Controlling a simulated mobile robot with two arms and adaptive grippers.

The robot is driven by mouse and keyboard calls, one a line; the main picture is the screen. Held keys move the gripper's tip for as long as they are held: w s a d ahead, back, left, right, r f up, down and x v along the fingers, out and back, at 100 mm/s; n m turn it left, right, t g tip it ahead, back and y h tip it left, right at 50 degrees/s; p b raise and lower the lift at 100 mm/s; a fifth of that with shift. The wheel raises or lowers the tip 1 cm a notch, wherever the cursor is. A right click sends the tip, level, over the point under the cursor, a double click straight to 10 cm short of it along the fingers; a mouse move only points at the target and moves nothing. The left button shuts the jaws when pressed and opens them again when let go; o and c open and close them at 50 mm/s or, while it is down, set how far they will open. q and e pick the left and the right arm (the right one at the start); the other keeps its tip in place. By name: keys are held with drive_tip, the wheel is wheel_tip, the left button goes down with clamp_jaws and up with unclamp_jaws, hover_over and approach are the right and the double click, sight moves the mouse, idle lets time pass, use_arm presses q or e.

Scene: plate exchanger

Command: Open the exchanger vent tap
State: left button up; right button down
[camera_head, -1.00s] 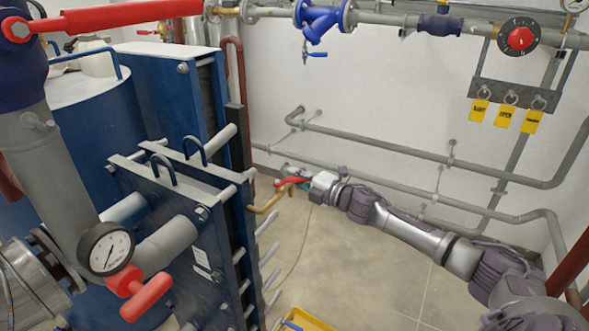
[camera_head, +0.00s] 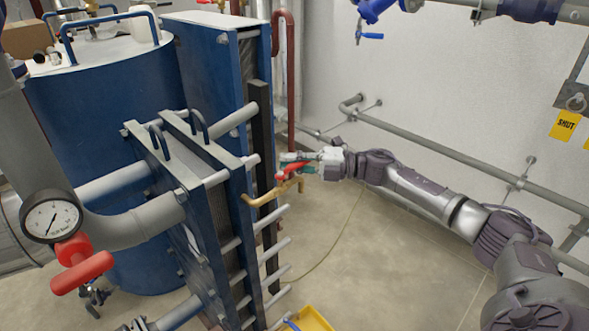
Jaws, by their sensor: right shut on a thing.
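The vent tap (camera_head: 272,193) is a brass-coloured bent pipe at the right side of the blue plate exchanger (camera_head: 201,165). Its red lever handle (camera_head: 291,171) points up and to the right. My right gripper (camera_head: 295,168) reaches in from the right and is shut on the red handle. The fingers partly cover the handle, and their exact contact is too small to make out. My left gripper is not in view.
A pressure gauge (camera_head: 51,217) and a red valve handle (camera_head: 82,272) stand at the near left. A large blue tank (camera_head: 118,90) is behind the exchanger. A yellow tray (camera_head: 311,320) lies on the floor below the tap. Grey pipes (camera_head: 440,165) run along the wall.

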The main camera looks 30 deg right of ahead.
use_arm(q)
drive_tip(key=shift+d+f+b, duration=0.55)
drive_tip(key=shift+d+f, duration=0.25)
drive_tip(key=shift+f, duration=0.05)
use_arm(e)
drive_tip(key=shift+w+a+n+g+y, duration=0.2)
drive_tip(key=shift+n+g+y, duration=0.35)
drive_tip(key=shift+g, duration=0.25)
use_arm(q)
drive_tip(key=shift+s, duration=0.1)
use_arm(e)
drive_tip(key=c, duration=1.1)
unclamp_jaws()
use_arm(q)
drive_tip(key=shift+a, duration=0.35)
use_arm(e)
drive_tip(key=v, duration=1.2)
